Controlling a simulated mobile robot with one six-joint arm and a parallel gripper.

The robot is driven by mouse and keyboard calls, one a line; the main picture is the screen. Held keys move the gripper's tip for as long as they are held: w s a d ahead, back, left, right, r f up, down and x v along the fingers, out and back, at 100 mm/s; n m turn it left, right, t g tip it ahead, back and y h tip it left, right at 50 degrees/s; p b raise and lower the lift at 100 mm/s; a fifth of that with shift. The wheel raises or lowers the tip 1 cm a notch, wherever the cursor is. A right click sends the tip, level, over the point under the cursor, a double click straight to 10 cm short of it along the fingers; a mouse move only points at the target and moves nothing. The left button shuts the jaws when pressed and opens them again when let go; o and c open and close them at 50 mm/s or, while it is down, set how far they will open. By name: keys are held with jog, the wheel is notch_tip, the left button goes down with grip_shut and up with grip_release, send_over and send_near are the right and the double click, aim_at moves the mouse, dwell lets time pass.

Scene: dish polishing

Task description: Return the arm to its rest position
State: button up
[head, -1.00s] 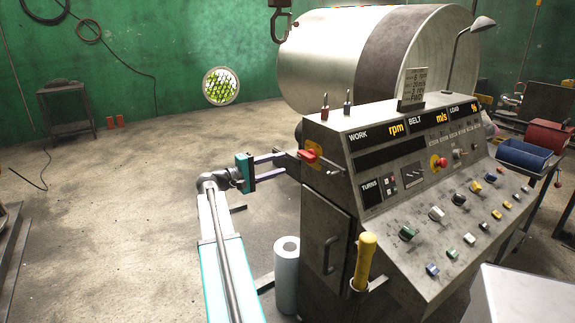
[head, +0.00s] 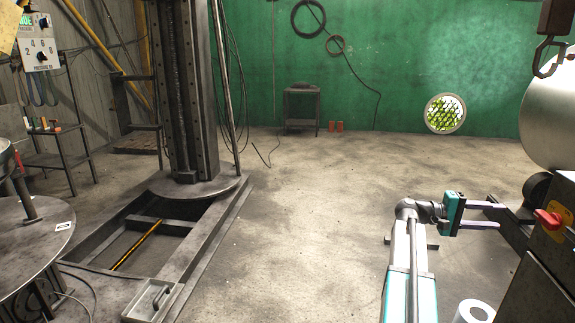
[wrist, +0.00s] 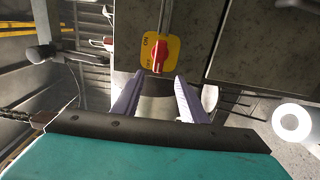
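My gripper (head: 487,214) is at the right of the head view, at the end of my teal and silver arm, pointing right toward the grey console. In the wrist view its two fingers (wrist: 158,100) are spread apart with nothing between them. Beyond the fingertips is a red rotary switch (wrist: 157,56) on a yellow plate marked ON. The same red switch (head: 547,219) shows at the right edge of the head view, on the side of the console (head: 545,262). The fingers appear apart from the switch.
A white roll (head: 474,312) stands on the floor beside my arm. A large metal drum (head: 550,110) is at the right edge, with a hook (head: 549,55) hanging above. A column on a floor frame (head: 180,285) and a round table (head: 35,235) stand left. The middle floor is clear.

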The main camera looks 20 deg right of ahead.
jog(key=w+a+f+n+t+h, duration=0.1)
jog(key=w+a+f+n+t, duration=0.2)
jog(key=w+a+f, duration=0.45)
jog(key=w+a+f+n+t+y, duration=0.1)
jog(key=w+a+f+n, duration=0.15)
jog(key=a+f, duration=0.65)
jog(key=w+a+f+n+t+y, duration=0.1)
jog(key=w+a+f+t, duration=0.15)
jog(key=a+f, duration=0.65)
jog(key=w+a+f+n+y, duration=0.1)
jog(key=w+a+f+n, duration=0.2)
jog(key=f, duration=1.1)
jog(key=s+a+f+y, duration=0.3)
jog(key=s+a+f, duration=0.3)
jog(key=a+f, duration=0.35)
jog(key=s+a+f+y, duration=0.2)
jog(key=s+a+f, duration=0.4)
jog(key=a+f, duration=0.35)
jog(key=s+a+f+m+g+y, duration=0.1)
jog(key=s+a+f+y, duration=0.2)
jog(key=s+a, duration=0.3)
jog(key=s+a+f+m+g+y, duration=0.1)
jog(key=s+a+y, duration=0.4)
jog(key=a, duration=0.8)
notch_tip(320, 180, down, 2)
jog(key=shift+s+a+f+m, duration=0.3)
jog(key=shift+s+m, duration=0.25)
jog(key=shift+s, duration=0.55)
